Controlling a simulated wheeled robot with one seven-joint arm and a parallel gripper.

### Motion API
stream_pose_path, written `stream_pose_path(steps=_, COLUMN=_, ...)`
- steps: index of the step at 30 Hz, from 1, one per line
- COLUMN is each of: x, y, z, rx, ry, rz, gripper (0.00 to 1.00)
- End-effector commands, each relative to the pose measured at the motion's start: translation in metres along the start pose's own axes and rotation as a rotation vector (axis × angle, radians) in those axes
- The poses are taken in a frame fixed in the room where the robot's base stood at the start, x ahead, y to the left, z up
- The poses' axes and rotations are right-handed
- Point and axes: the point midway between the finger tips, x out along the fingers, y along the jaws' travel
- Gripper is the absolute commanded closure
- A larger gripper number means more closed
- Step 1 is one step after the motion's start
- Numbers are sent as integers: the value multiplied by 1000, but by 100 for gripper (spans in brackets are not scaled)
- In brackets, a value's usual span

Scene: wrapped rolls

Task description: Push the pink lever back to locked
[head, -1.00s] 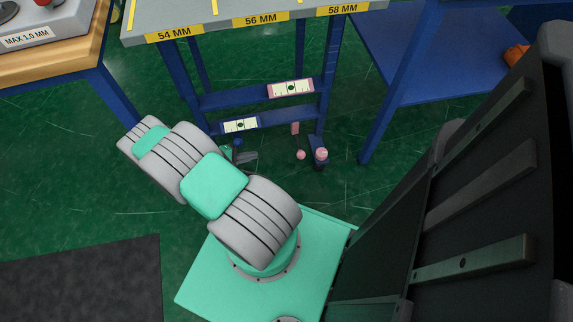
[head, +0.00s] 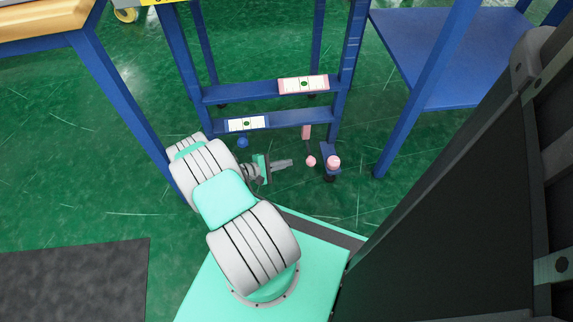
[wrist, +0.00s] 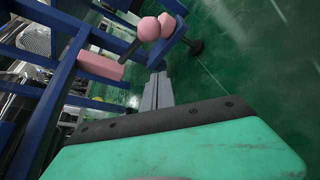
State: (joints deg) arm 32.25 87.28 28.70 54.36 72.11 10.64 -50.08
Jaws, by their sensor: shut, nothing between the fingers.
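The pink lever has a round pink knob (head: 311,161) on a thin dark rod below a pink block (head: 306,132) on the lower blue rail. In the wrist view the lever knob (wrist: 148,29) is beyond my fingertips, and the pink block (wrist: 100,66) is to the left. A second pink ball (head: 333,161) sits at the blue leg's foot, just right of the knob; it also shows in the wrist view (wrist: 167,24). My gripper (head: 287,162) is shut and empty, pointing right, a short gap left of the knob. Its fingers (wrist: 157,90) show in the wrist view.
A blue ball (head: 242,143) hangs near the left part of the rail, close to my wrist. The rails carry a blue-framed card (head: 246,124) and a pink-framed card (head: 303,84). Another blue table (head: 440,60) stands right. Green floor (head: 120,190) is open at left.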

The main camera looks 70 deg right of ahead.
Motion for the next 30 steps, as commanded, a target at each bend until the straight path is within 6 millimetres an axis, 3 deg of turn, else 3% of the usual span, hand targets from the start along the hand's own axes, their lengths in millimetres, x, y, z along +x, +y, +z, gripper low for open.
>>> stream_pose_path(steps=9, x=73, y=-4, z=-2, rx=3, ry=-4, rz=-3, gripper=100)
stream_pose_path(steps=12, x=62, y=3, z=19, rx=-3, ry=1, rz=1, gripper=100)
stream_pose_path(steps=17, x=57, y=0, z=35, rx=-1, ry=0, rz=0, gripper=100)
stream_pose_path(steps=30, x=56, y=0, z=38, rx=-3, ry=1, rz=0, gripper=100)
